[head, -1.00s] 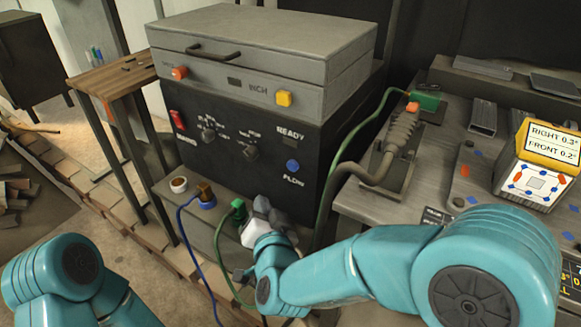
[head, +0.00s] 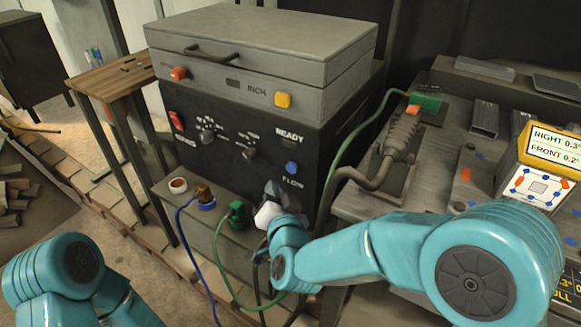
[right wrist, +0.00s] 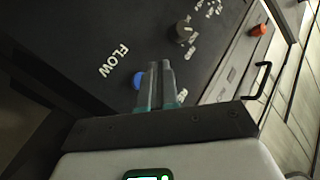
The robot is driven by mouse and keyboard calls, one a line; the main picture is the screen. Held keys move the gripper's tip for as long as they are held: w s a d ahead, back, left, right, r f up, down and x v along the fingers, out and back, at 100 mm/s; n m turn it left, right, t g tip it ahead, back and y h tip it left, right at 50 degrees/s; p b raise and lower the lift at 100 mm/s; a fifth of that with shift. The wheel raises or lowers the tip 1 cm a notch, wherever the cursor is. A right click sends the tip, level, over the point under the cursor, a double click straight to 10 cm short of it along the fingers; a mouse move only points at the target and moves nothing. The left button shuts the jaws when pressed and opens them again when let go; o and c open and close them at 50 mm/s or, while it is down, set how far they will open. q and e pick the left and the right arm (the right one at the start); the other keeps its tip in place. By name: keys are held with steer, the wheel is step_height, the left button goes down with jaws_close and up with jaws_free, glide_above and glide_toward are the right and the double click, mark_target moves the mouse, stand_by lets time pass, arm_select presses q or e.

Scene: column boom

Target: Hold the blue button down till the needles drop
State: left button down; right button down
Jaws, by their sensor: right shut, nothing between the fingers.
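The blue button (head: 291,168) is on the machine's dark front panel (head: 215,155), above the FLOW label. It also shows in the right wrist view (right wrist: 139,80), just left of my fingers and partly hidden by them. My right gripper (head: 273,192) is in front of the panel, below and a little left of the button in the head view. In the right wrist view its fingers (right wrist: 160,68) are shut and empty, pointing at the panel. I cannot tell whether they touch it. My left gripper is out of view. No needles can be made out.
A red switch (head: 176,121) and knobs share the panel. Blue and green cables hang from the ledge below. A bench (head: 375,205) with a thick hose stands at right.

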mark_target(292, 168)
steer(key=shift+w+d+b, duration=0.2)
steer(key=shift+w+d, duration=0.4)
steer(key=shift+w, duration=0.2)
steer(key=shift+w+d+b, duration=0.15)
steer(key=shift+w+d, duration=0.4)
steer(key=shift+w, duration=0.25)
steer(key=shift+w, duration=0.1)
stand_by(0.8)
steer(key=shift+w+d, duration=0.25)
steer(key=shift+w+d+b, duration=0.3)
steer(key=shift+w+b, duration=0.15)
stand_by(0.7)
stand_by(2.9)
steer(key=shift+s+a, duration=0.55)
steer(key=shift+s, duration=0.25)
